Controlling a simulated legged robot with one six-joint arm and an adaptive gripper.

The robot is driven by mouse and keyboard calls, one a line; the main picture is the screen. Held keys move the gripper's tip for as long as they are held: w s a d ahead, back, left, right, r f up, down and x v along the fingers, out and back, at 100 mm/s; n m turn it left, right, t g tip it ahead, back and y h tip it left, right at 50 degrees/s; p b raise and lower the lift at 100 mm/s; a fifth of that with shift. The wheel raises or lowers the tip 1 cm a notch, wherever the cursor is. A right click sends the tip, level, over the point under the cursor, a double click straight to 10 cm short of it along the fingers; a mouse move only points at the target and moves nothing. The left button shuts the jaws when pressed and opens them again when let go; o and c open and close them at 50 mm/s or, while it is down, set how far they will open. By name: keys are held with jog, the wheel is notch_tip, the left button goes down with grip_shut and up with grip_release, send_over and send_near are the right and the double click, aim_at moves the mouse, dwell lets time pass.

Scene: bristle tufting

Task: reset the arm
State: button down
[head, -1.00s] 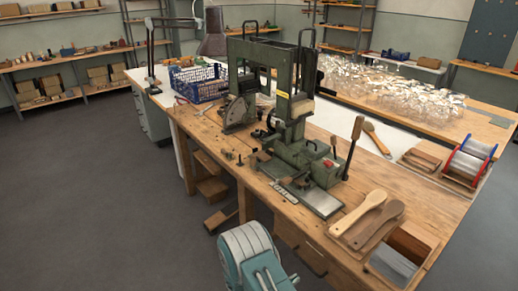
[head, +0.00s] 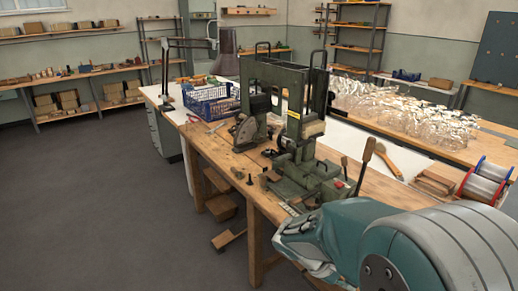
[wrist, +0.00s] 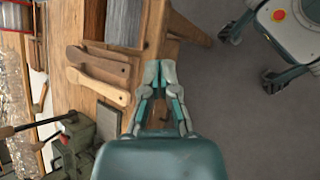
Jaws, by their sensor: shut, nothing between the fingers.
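My gripper (wrist: 159,68) is shut and empty in the wrist view, its fingertips together over the front edge of the wooden bench (wrist: 72,28). Two wooden paddle-shaped brush blanks (wrist: 98,87) lie on the bench to the left of the fingers. In the head view my teal arm fills the lower right, in front of the near end of the bench, and hides the blanks. I cannot clearly make out the fingertips there. The green tufting machine (head: 290,128) stands upright on the bench, left of and beyond my arm.
Brown bristles (wrist: 94,18) and grey bristles (wrist: 126,20) lie in boxes beyond the blanks. A blue crate (head: 209,103) stands behind the machine. A red-and-blue spool (head: 484,181) sits at the right. Open grey floor (head: 100,200) lies to the left of the bench.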

jog(key=s+a+r+m+t+y, duration=0.5)
jog(key=s+r+m+y, duration=0.3)
jog(key=s+r, duration=0.4)
jog(key=shift+s+r+t+y, duration=0.3)
jog(key=shift+t+y, duration=0.3)
jog(key=shift+t, duration=0.3)
